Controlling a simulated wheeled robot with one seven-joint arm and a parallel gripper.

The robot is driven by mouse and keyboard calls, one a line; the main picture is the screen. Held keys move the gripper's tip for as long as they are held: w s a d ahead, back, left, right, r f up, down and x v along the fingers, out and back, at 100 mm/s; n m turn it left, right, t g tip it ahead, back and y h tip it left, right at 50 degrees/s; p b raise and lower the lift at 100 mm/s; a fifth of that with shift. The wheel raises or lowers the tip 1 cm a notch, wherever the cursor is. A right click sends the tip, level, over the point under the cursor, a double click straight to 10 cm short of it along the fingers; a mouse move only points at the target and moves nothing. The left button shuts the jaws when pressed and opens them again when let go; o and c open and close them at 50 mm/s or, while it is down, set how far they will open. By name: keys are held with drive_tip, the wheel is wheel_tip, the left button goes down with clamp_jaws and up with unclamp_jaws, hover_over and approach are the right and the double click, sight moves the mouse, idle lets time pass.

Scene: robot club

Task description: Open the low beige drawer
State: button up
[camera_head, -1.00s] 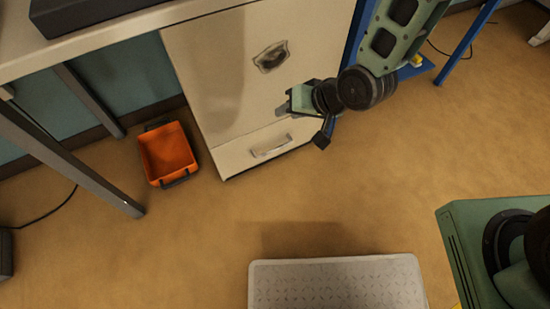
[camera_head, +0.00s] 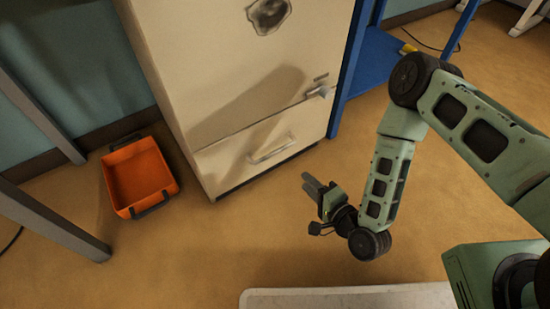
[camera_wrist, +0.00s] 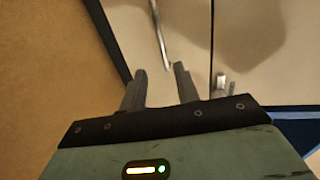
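The low beige drawer (camera_head: 232,170) is at the bottom of the beige cabinet and looks shut, flush with the front above it. Its silver bar handle (camera_head: 272,148) is on the drawer front. My gripper (camera_head: 311,184) is in front of the cabinet, to the lower right of the handle and apart from it. In the wrist view my gripper (camera_wrist: 158,82) has its two fingers spread with nothing between them. The handle (camera_wrist: 160,35) shows beyond the fingertips there, running lengthwise away from them.
An orange bin (camera_head: 140,178) stands on the floor left of the cabinet. A pale patterned platform (camera_head: 340,298) lies at the bottom. A small latch (camera_head: 319,90) sits at the upper panel's right edge. Blue shelving (camera_head: 375,65) adjoins the cabinet. The floor before the drawer is clear.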

sight(275, 151)
drive_tip(key=shift+b+x, duration=4.05)
drive_tip(key=shift+x, duration=4.5)
clamp_jaws()
